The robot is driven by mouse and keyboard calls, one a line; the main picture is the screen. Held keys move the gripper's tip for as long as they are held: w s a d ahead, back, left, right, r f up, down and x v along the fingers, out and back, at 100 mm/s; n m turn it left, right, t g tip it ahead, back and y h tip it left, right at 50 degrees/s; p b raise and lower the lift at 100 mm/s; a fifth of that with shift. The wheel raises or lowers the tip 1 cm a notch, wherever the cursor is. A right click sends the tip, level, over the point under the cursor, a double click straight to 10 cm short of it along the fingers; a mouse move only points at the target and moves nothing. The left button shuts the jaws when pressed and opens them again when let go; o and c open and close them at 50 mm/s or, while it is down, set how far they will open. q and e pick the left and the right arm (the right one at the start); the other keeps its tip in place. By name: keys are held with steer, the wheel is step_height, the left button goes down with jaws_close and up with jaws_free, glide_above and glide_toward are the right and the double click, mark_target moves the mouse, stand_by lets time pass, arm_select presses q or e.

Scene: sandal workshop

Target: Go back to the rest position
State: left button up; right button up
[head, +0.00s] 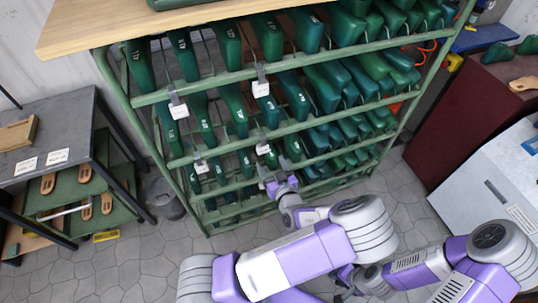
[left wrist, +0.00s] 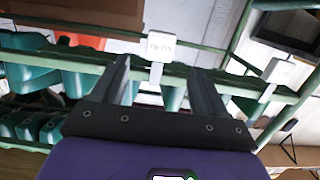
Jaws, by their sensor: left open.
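My left gripper (head: 278,184) is in front of the green rack (head: 190,157), low in the middle of its front side. In the left wrist view its two fingers (left wrist: 160,68) stand apart with nothing held between them. A rack rail with a white tag (left wrist: 161,47) shows behind the fingertips. I cannot tell whether the fingers touch the rail. My right gripper (head: 346,284) is low in the head view, beside my left arm and partly hidden by it. Its fingers are too unclear to read.
The rack holds many green shoe lasts (head: 228,45) under a wooden top (head: 110,22). A grey table (head: 75,110) stands at the left, with a dark bucket (head: 166,198) beside it. A white cabinet (head: 480,185) stands at the right. Tiled floor (head: 135,262) is clear at the lower left.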

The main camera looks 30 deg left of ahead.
arm_select(q)
steer(key=shift+s+d, duration=0.25)
steer(key=shift+d, duration=0.05)
steer(key=s+d+f+m+g+h+p, duration=0.1)
steer(key=s+f+m+g+h, duration=0.2)
steer(key=f, duration=0.4)
steer(key=s+f+g+h+p, duration=0.1)
steer(key=s+f+g+h, duration=0.2)
steer(key=s+f, duration=0.35)
steer(key=s+d+m+g+h+p, duration=0.1)
steer(key=s+d+m+g+h, duration=0.1)
steer(key=s+d+h, duration=0.2)
steer(key=s+d+r+m+g+h+p, duration=0.1)
steer(key=s+d+h, duration=0.3)
steer(key=d, duration=0.5)
steer(key=m+g+h, duration=0.1)
steer(key=h, duration=0.1)
steer(key=shift+d+h, duration=0.15)
steer(key=shift+h, duration=0.15)
